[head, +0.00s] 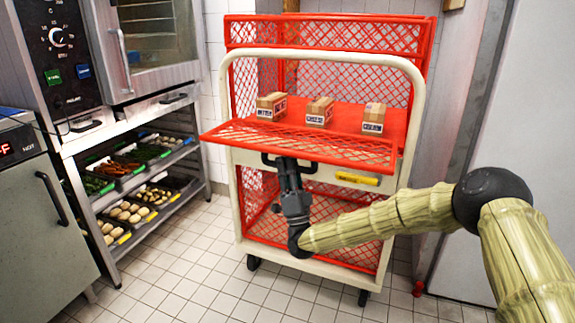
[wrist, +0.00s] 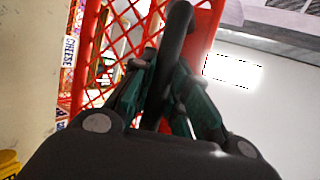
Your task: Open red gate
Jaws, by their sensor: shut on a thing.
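The red mesh gate (head: 310,143) on the front of the cart stands out from the frame, tilted toward me, with its front edge low. A dark handle (head: 268,160) shows at its front edge. My gripper (head: 287,163) is below that edge, with its fingers closed around the handle. In the wrist view the fingers of my gripper (wrist: 160,85) close on the dark bar of the handle (wrist: 178,25), with the gate's red mesh (wrist: 112,45) beside it. The fingers hide part of the handle.
The cream cart frame (head: 418,110) holds a red shelf with three small boxes, left (head: 271,106), middle (head: 319,111) and right (head: 373,118). A yellow handle (head: 357,179) is below. An oven and a rack of food trays (head: 140,158) stand left. Tiled floor (head: 190,250) is free in front.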

